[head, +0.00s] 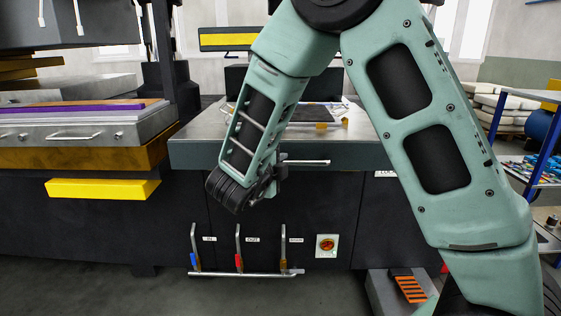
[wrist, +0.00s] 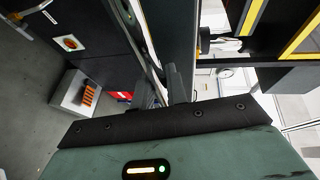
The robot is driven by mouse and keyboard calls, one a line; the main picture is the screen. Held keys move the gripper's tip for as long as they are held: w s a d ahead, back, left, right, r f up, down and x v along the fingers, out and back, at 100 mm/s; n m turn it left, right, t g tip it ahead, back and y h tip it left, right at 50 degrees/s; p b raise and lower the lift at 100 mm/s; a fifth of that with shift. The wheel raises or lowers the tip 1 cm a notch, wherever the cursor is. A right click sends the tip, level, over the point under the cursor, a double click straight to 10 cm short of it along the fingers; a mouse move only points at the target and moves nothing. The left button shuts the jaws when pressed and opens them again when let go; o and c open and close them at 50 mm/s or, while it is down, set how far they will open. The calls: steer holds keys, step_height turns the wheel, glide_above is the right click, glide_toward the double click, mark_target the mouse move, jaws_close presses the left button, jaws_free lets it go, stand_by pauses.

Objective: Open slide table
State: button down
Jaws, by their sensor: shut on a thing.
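The slide table (head: 195,148) is a grey metal-topped slab in the middle of the head view, with a dark flat piece lying on top. A thin bar handle (head: 308,162) runs along its front face. My gripper (head: 278,174) is at the left part of this handle and is shut on it. In the wrist view, my gripper (wrist: 164,90) has its dark fingers around the handle bar (wrist: 146,45). My own forearm hides part of the table's top and front.
Below stand levers with red and blue grips (head: 238,262) and a red-yellow knob (head: 326,245). A dark machine with a yellow block (head: 103,189) stands left. A grey step box (head: 385,290) is on the floor. A blue-framed rack (head: 530,165) stands right.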

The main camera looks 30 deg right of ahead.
steer(key=shift+s+a+b, duration=0.15)
steer(key=shift+s+a, duration=0.5)
steer(key=shift+s, duration=0.25)
steer(key=shift+s+a+b, duration=0.15)
steer(key=shift+s+a, duration=0.45)
steer(key=shift+s, duration=0.3)
steer(key=c, duration=1.4)
jaws_free()
steer(key=v, duration=1.7)
steer(key=shift+a, duration=0.15)
steer(key=shift+s, duration=0.1)
